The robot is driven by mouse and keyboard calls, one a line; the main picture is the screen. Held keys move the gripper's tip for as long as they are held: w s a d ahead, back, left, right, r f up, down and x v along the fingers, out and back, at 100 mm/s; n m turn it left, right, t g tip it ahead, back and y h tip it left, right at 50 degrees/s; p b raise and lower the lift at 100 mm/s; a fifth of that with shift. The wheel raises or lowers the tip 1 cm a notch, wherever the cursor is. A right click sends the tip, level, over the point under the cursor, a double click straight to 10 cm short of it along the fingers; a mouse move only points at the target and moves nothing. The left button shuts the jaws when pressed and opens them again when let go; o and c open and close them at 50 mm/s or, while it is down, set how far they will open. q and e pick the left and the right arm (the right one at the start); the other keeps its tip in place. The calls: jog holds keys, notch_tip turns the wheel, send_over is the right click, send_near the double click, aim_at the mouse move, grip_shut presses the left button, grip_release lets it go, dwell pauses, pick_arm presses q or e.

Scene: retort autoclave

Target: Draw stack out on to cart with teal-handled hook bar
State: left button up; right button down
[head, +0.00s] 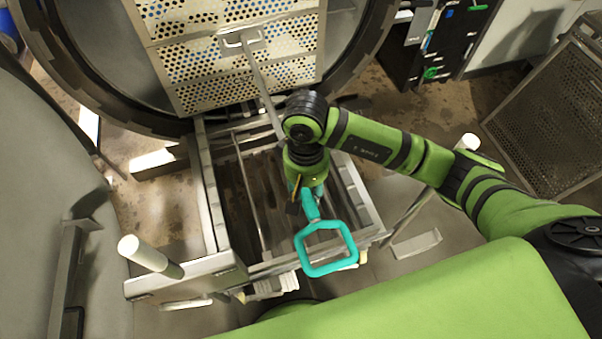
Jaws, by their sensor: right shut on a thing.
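The stack (225,72) of perforated metal trays stands in the round mouth of the autoclave at the top of the head view. It has a pale handle (240,38) on its front. The hook bar (262,88) is a thin grey rod with a teal looped handle (327,250). Its far end reaches the stack's handle; I cannot tell if it is hooked. My right gripper (304,196) is shut on the bar just beyond the teal loop, above the cart, and my arm hides part of the bar. The cart (208,200) is an open railed frame before the autoclave, with no trays on it. My left gripper is out of view.
The autoclave's dark round rim (110,112) surrounds the stack. White-capped posts (140,250) stand at the cart's near corners. A mesh crate (548,125) stands at the right, and a black tool panel (435,42) at the back right.

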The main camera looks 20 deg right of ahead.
aim_at(335, 265)
jog(key=s, duration=0.7)
jog(key=shift+s, duration=0.1)
jog(key=shift+g, duration=0.3)
jog(key=shift+s+d+f+b, duration=0.15)
jog(key=shift+s+b, duration=0.3)
jog(key=shift+s, duration=1.8)
jog(key=shift+s+d+r+b, duration=0.1)
jog(key=shift+s+b, duration=0.35)
jog(key=shift+s, duration=1.75)
pick_arm(q)
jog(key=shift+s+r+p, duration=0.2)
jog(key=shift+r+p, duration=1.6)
jog(key=shift+p, duration=0.75)
pick_arm(e)
jog(key=s, duration=0.8)
jog(key=shift+s, duration=0.3)
jog(key=shift+d, duration=0.1)
